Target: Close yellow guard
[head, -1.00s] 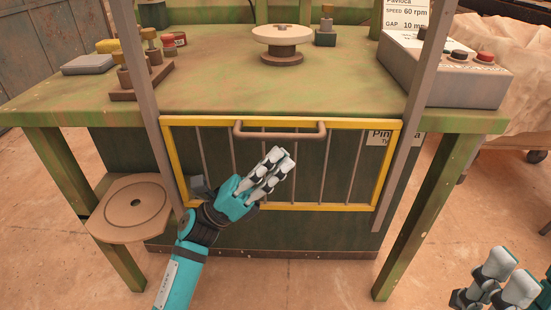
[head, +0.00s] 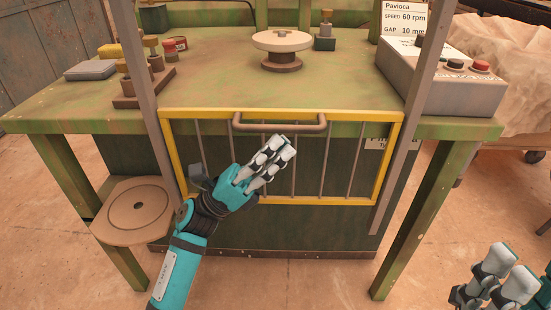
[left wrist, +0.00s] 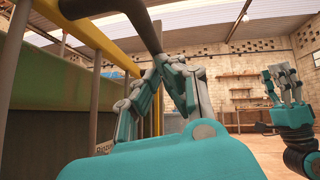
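The yellow guard (head: 280,202) is a yellow frame with upright grey bars, between two grey posts on the front of the green machine. Its grey-brown handle (head: 280,127) runs along its upper edge, level with the tabletop's front edge. My left gripper (head: 285,143) is in front of the guard, its fingers pointing up just below the handle. In the left wrist view its fingertips (left wrist: 167,65) come together at the dark handle tube (left wrist: 145,30); I cannot tell whether they touch it. My right gripper (head: 510,266) is at the bottom right, fingers apart and empty, away from the guard.
The green table (head: 215,85) carries a round pale wheel (head: 282,41), a control box (head: 445,85) with buttons and small fittings. A round tan seat (head: 137,208) stands left of my left arm. The left post (head: 145,70) and right post (head: 420,70) flank the guard.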

